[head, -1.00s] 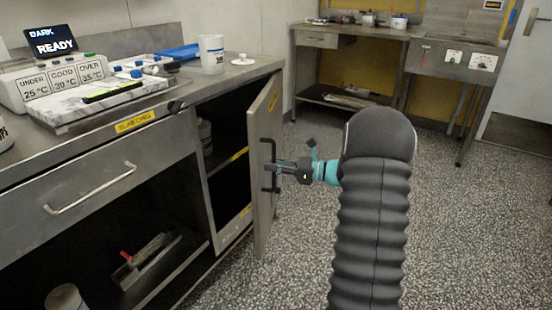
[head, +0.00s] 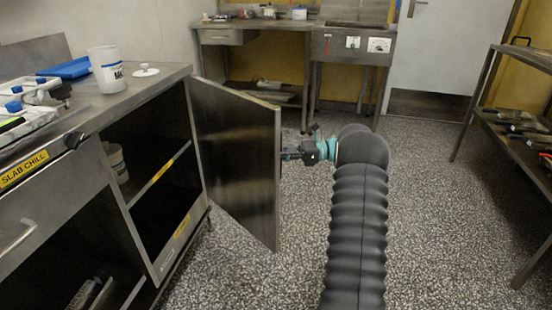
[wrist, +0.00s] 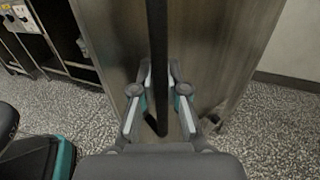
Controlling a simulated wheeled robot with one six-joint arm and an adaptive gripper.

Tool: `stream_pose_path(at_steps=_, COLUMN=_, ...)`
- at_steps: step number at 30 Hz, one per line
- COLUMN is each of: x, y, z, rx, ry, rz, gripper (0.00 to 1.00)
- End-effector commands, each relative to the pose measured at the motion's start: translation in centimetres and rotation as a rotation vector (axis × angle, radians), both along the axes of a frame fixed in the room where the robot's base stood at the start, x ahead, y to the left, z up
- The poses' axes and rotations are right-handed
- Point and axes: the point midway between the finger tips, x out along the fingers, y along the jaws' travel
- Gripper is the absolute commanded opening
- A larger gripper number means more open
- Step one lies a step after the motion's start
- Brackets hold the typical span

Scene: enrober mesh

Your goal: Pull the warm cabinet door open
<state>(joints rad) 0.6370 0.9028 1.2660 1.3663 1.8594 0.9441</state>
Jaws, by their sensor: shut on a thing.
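The warm cabinet door (head: 236,150) is a steel panel standing wide open, hinged on its left side at the cabinet's right end. Its inner face shows in the head view. My gripper (head: 290,155) is at the door's free edge, partly hidden behind it. In the wrist view my gripper (wrist: 160,108) has its two fingers on either side of the dark vertical bar handle (wrist: 157,50), shut on it. The door's outer face (wrist: 205,40) fills the background there. The open cabinet (head: 150,185) shows a shelf with a yellow label and a pale container (head: 115,158).
A steel bench (head: 255,38) stands at the back and a rack (head: 510,120) at the right. The speckled floor around my arm is clear.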

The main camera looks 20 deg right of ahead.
Motion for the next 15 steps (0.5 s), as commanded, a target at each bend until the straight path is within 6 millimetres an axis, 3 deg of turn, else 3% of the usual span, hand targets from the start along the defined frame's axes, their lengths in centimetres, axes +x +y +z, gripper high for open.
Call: stream_pose_path(at_steps=15, x=1.0, y=-2.1, z=-0.2, rx=0.001, ry=0.003, rz=0.107, gripper=0.0)
